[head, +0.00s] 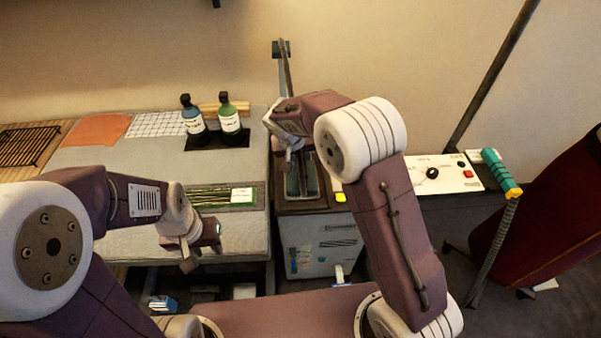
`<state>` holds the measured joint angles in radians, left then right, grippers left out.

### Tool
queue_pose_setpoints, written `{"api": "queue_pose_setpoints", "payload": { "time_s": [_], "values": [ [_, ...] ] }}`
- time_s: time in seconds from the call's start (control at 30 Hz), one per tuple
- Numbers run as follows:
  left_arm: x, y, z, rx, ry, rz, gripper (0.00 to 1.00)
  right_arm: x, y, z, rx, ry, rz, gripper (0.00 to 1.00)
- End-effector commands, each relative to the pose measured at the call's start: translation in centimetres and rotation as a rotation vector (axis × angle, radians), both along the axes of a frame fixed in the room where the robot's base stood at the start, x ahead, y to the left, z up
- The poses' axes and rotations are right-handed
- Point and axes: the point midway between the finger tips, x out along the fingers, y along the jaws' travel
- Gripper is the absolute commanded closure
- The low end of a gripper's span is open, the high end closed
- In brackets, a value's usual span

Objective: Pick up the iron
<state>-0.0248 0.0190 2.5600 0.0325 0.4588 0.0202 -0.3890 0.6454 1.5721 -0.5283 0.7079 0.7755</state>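I cannot make out a clear iron in the head view; it may be hidden behind my arms. My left gripper (188,258) hangs over the front edge of the grey padded table (100,166), below the tray of thin sticks. Its fingers are small and dark, and I cannot tell whether they are open. My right arm reaches up and back over the dark open-topped container (310,207). My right gripper (291,148) is at the container's back left, beside the table's right edge. Its fingers are partly hidden by its own wrist, and nothing is clearly seen in them.
Two dark bottles (230,119) stand on a dark mat at the table's back. A tray of thin sticks (243,196) lies near the front. Right of my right arm are a white control panel (445,174), a teal-wrapped handle (500,172), poles and a dark red form (550,215).

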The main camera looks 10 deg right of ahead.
Motion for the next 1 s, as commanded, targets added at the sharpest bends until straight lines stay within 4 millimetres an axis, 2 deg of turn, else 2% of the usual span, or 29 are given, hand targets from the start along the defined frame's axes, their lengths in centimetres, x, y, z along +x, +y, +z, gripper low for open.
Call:
{"api": "queue_pose_setpoints", "payload": {
  "time_s": [0.37, 0.73, 1.0],
  "values": [
    [0.0, 0.0, 0.0, 0.000, 0.000, 0.000, 0.64, 0.1, 0.0, 0.5, 0.001, -0.003, 0.000, 1.00],
    [0.0, 0.0, 0.0, 0.000, 0.000, 0.000, 0.64, 0.1, -0.1, 4.5, 0.002, -0.007, 0.000, 1.00],
    [0.0, 0.0, -0.8, 0.000, 0.000, 0.000, 0.64, -2.6, -3.4, 6.7, 0.002, -0.007, -0.003, 1.00]
  ]
}}
